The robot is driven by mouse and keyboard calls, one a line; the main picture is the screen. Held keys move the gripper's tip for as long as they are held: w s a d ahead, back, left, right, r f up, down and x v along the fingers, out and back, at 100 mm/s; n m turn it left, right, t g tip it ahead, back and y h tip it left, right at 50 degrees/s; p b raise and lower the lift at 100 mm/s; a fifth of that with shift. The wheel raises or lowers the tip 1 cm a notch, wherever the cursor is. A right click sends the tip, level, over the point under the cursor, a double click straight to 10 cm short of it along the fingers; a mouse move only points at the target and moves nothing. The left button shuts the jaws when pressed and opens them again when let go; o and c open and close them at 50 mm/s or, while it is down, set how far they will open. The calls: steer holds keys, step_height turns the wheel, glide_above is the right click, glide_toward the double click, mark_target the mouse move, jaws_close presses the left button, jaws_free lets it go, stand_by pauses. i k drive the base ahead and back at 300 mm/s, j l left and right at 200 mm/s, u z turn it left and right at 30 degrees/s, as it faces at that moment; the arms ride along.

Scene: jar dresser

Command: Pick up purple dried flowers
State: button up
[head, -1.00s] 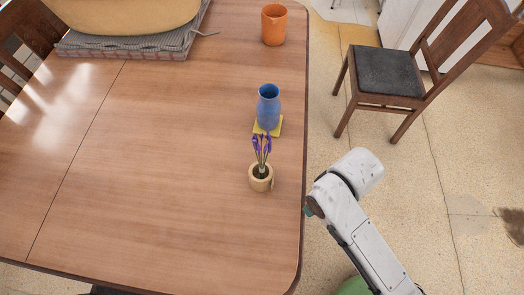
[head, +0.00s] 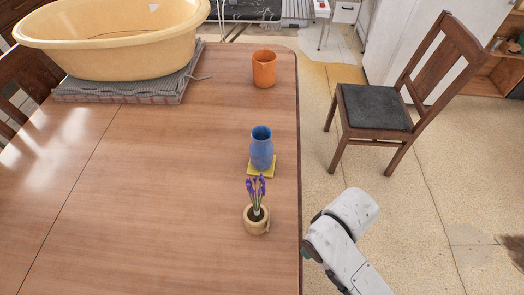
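The purple flowers (head: 256,187) stand upright on green stems in a small tan pot (head: 256,221). The pot is on the wooden table near its right edge, in the head view. A blue vase (head: 261,149) stands just behind it on a yellow square (head: 257,172). My white arm shows at the lower right, beyond the table's right edge and to the right of the pot. My gripper itself is not seen.
An orange cup (head: 264,69) stands near the table's far right corner. A large yellow tub (head: 118,45) rests on folded cloths (head: 137,91) at the back left. A wooden chair (head: 375,108) stands right of the table (head: 150,190). The table's middle is clear.

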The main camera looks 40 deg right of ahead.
mark_target(248, 182)
steer(key=j+z, duration=0.45)
steer(key=j, duration=0.35)
steer(key=k+j+z, duration=0.15)
steer(key=j+z, duration=0.3)
steer(key=j, duration=0.35)
